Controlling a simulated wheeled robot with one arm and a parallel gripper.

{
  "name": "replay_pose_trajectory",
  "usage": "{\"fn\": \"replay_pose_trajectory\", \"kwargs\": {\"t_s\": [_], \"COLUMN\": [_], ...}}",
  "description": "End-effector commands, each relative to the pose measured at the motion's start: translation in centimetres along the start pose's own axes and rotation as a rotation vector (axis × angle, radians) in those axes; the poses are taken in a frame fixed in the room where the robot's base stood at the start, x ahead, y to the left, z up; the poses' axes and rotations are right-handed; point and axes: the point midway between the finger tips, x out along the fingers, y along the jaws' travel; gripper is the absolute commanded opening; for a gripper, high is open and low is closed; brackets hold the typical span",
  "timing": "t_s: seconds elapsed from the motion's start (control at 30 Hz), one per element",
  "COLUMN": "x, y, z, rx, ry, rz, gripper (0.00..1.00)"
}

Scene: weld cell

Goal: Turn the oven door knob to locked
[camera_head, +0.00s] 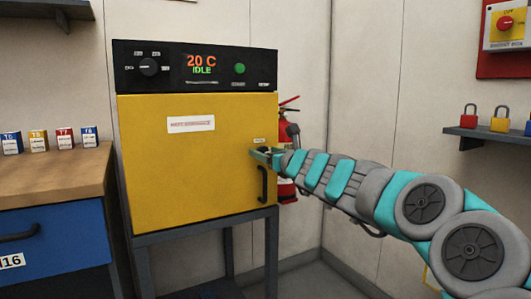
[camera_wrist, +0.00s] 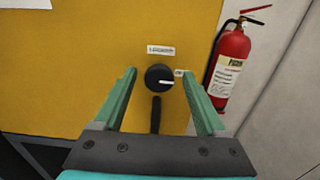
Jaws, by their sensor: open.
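The yellow oven (camera_head: 185,160) stands on a dark frame, with a black control panel on top reading 20 C IDLE. The black door knob (camera_wrist: 160,78) shows in the wrist view below a small white label, and its white pointer line points right. A second small label sits just right of the knob. The black door handle (camera_head: 263,184) hangs below the knob. My gripper (camera_head: 264,155) is at the right side of the door; in the wrist view its open green fingers (camera_wrist: 164,85) stand on either side of the knob, apart from it. In the head view my gripper mostly hides the knob.
A red fire extinguisher (camera_wrist: 228,65) stands right of the oven, close to my right finger in the wrist view. A wooden-topped blue cabinet (camera_head: 50,185) with several small containers is at left. A shelf with padlocks (camera_head: 490,137) is on the right wall.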

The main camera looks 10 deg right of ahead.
Motion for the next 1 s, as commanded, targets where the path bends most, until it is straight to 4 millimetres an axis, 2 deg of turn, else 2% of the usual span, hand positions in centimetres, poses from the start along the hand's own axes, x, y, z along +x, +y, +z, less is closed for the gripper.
{"fn": "replay_pose_trajectory", "kwargs": {"t_s": [0.43, 1.0], "x": [0.72, 0.72], "y": [0.09, 0.09], "z": [0.06, 0.01], "rx": [-0.001, -0.001], "ry": [-0.001, 0.0], "rz": [0.001, 0.001], "gripper": [0.74, 0.1]}}
